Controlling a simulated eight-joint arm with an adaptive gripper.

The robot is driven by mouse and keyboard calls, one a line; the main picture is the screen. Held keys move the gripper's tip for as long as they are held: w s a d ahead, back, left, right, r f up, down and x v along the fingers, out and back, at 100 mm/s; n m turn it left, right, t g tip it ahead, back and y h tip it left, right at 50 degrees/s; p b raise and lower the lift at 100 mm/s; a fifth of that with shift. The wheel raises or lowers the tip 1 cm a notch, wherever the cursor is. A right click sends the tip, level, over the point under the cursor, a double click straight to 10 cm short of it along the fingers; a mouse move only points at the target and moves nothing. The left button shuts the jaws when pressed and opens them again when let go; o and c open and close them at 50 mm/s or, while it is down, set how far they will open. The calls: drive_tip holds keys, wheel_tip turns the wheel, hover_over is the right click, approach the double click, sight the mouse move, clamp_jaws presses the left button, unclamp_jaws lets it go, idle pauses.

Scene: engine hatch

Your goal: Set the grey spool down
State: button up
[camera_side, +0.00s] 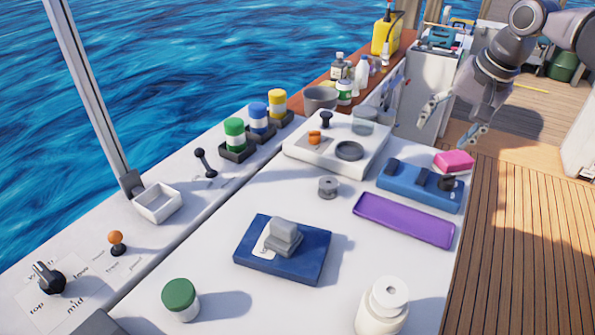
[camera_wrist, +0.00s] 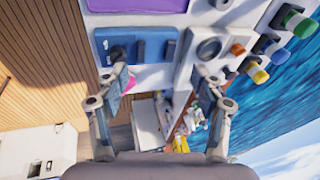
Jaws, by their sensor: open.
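The grey spool (camera_side: 328,187) stands upright on the white worktop (camera_side: 210,265), apart from the things around it. It lies between the white panel and the blue block with the grey handle. My gripper (camera_side: 448,125) is up at the right in the side view, well away from the spool and above the deck side of the worktop. Its two fingers are spread wide with nothing between them. In the wrist view, the open fingers (camera_wrist: 164,75) also show empty. A small grey thing at the top edge there may be the spool, but it is cut off.
A purple tray (camera_side: 404,220), a blue block with black knobs (camera_side: 420,186) and a pink block (camera_side: 454,161) lie near the worktop's right edge. The white panel (camera_side: 290,152) is behind the spool. A green-lidded jar (camera_side: 180,299) and white bottle (camera_side: 382,307) stand in front.

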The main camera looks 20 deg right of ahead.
drive_tip(key=s+d+f+n+t, duration=0.1)
drive_tip(key=s+d+f+n, duration=0.3)
drive_tip(key=s, duration=0.4)
drive_tip(key=s+d+f+n+t, duration=0.2)
drive_tip(key=s+d+f+n, duration=0.1)
drive_tip(key=s+f, duration=0.4)
drive_tip(key=shift+s+d+n+h, duration=0.35)
drive_tip(key=shift+s+n, duration=0.25)
drive_tip(key=shift+s, duration=0.2)
